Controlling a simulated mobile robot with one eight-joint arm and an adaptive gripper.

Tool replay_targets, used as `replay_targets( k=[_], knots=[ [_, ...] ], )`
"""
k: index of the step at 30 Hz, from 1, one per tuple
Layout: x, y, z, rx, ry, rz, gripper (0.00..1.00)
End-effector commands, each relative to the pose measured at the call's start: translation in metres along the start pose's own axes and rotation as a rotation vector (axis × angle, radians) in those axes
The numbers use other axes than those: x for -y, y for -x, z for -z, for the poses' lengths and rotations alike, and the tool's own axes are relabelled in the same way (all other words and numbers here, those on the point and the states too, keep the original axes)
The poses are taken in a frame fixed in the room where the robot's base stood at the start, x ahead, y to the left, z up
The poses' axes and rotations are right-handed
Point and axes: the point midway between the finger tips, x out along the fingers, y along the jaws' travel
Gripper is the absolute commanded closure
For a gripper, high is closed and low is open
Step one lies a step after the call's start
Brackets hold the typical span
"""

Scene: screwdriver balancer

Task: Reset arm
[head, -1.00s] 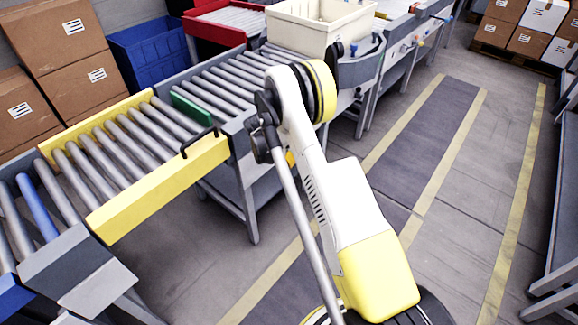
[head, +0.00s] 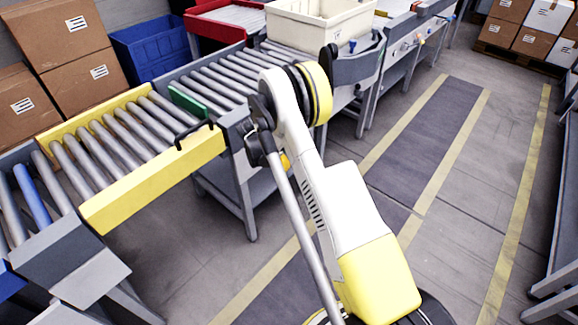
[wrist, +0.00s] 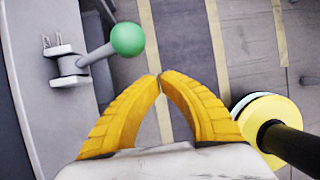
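My gripper (wrist: 160,80) shows in the wrist view as two yellow, ribbed fingers. Their tips meet or nearly meet, and nothing shows between them. A green ball on a grey lever (wrist: 127,39) stands beyond the left finger, apart from it in the picture, on a grey machine surface (wrist: 35,110). In the head view my white and yellow arm fills the middle and hides most of the gripper. Only a small yellow patch shows beside the arm there, and I cannot tell whether it is a finger.
A roller conveyor with a yellow side rail (head: 150,185) runs along the left. A cream bin (head: 325,25), a blue bin (head: 150,50) and a red tray (head: 215,30) stand behind. Brown boxes (head: 55,40) are stacked at the left. Striped floor at the right is clear.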

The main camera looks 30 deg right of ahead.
Motion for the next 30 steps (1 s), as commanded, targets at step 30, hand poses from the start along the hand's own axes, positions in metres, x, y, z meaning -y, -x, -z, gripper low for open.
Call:
replay_targets(
  k=[30],
  knots=[
    [-0.005,0.210,-0.021,-0.058,-0.372,-0.132,1.00]
  ],
)
